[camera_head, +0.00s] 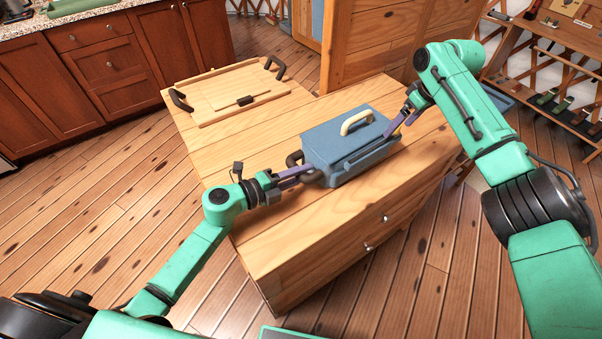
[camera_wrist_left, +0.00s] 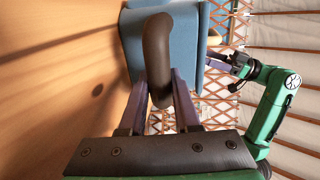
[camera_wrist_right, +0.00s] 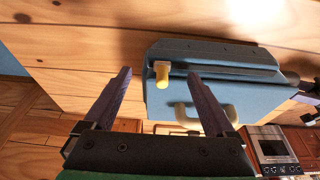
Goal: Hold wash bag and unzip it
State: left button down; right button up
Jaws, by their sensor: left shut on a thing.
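The blue wash bag (camera_head: 345,142) stands upright on the wooden cabinet top, with a cream handle (camera_head: 356,121) on top. A dark loop (camera_wrist_left: 157,50) sticks out from its left end. My left gripper (camera_head: 312,176) is shut on this loop, which shows between its fingers in the left wrist view. A yellow zip pull (camera_wrist_right: 161,74) sticks out at the bag's right end. My right gripper (camera_head: 396,126) is open at that end; in the right wrist view the pull appears between its spread fingertips. I cannot tell whether they touch it.
The wooden cabinet (camera_head: 262,225) has free top around the bag. A wooden tray (camera_head: 228,92) with dark handles lies behind to the left. A red-brown kitchen counter (camera_head: 110,60) stands at the back left, and a shelf rack (camera_head: 560,60) at the right.

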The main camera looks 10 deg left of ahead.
pick_arm(q)
jog(key=shift+f, duration=0.15)
pick_arm(e)
jog(key=shift+r, duration=3.45)
jog(key=shift+r, duration=0.1)
pick_arm(q)
jog(key=c, duration=0.5)
grip_release()
jog(key=shift+c, duration=0.2)
jog(key=shift+w, duration=0.1)
pick_arm(e)
jog(key=v, duration=1.1)
jog(key=shift+r, duration=0.4)
jog(key=shift+s, duration=0.1)
